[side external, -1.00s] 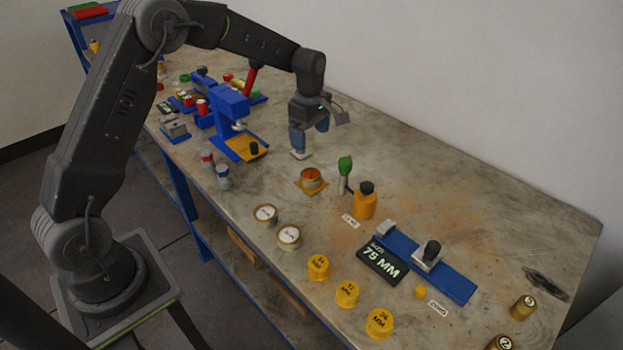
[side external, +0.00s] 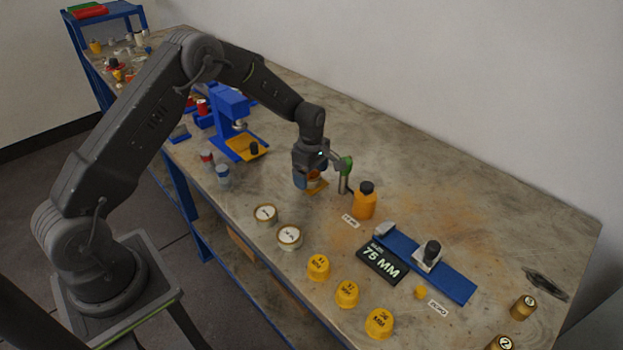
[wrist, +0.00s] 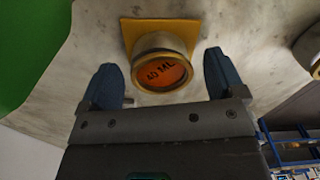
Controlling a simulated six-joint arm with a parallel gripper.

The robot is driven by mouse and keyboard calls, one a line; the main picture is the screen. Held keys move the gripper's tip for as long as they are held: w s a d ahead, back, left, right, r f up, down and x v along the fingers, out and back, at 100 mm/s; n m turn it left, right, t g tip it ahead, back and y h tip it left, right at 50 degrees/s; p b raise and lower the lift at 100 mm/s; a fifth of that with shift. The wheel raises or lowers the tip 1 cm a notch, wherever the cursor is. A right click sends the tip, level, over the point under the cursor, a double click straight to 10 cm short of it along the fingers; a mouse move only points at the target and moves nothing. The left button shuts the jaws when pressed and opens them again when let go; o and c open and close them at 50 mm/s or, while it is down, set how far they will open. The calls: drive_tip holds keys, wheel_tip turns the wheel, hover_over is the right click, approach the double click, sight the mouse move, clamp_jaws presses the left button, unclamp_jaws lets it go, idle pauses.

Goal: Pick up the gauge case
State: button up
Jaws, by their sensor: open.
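The gauge case, a short round brass vessel with an orange face reading "40 ML" (wrist: 163,73), has a yellow square flange (wrist: 140,28) at its base on the bench. My gripper (wrist: 160,66) is open, with one blue finger on each side of the case in the wrist view. Gaps show between the fingers and the case, so it is not held. In the side external view my gripper (side external: 307,184) is down at the case, hiding most of it.
A green-topped tool (side external: 345,168) and an orange bottle (side external: 364,203) stand close to the right of my gripper. Two white-faced round vessels (side external: 288,236) lie in front, near the bench edge. A blue press (side external: 232,108) stands to the left. The bench behind is clear.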

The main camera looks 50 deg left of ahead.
drive_tip(key=shift+f, duration=0.55)
drive_tip(key=c, duration=1.2)
drive_tip(key=shift+r, duration=0.15)
